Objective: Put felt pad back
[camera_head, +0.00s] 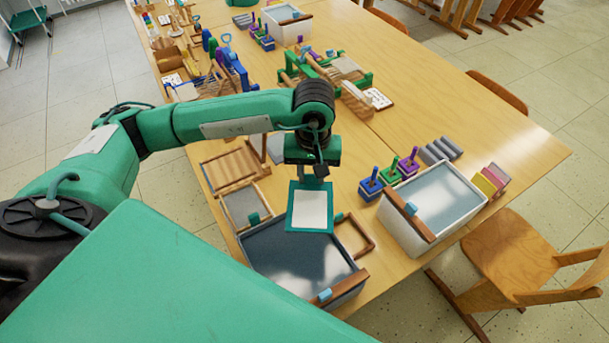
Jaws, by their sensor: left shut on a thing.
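My left gripper (313,172) points down over the near part of the table and is shut on the upper edge of a flat, teal-bordered panel with a white face (310,211). The panel appears above the back edge of a tub of dark blue-grey liquid (270,270); I cannot tell its exact height. I cannot tell for sure whether this panel is the felt pad. The fingertips are small and partly hidden by the gripper body. My right gripper is not in view.
A white tub (398,228) of lighter liquid stands to the right, with handled blocks (389,176), grey rolls (440,150) and coloured slabs (488,182) behind and beside it. Wooden frames (230,168) lie left of the gripper. A chair (510,255) stands at the right.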

